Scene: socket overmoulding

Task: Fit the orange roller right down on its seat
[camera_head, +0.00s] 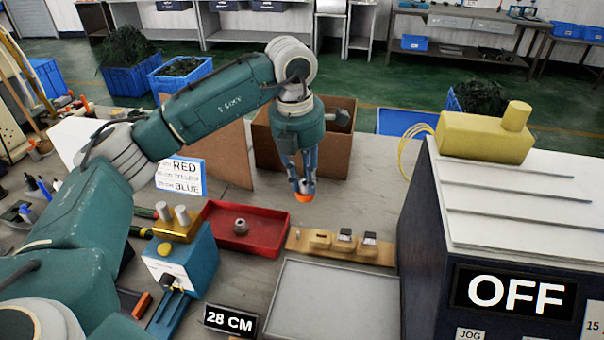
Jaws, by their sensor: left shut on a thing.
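My left gripper (303,184) reaches down from above, near the middle of the view. It is shut on the orange roller (304,198), of which only a small orange part shows below the fingertips. The roller appears held above the worktop, behind the red tray and the wooden strip. A blue fixture (182,258) with a brass top block and two grey metal posts (172,216) stands at the left. I cannot tell for certain which part is the roller's seat. My right gripper is not in view.
A red tray (274,247) holds a small grey metal part. A wooden strip (296,239) carries several small pieces. A bare grey plate (325,302) lies in front. A brown box (338,150) stands behind the gripper. A large machine marked OFF (520,235) fills the right.

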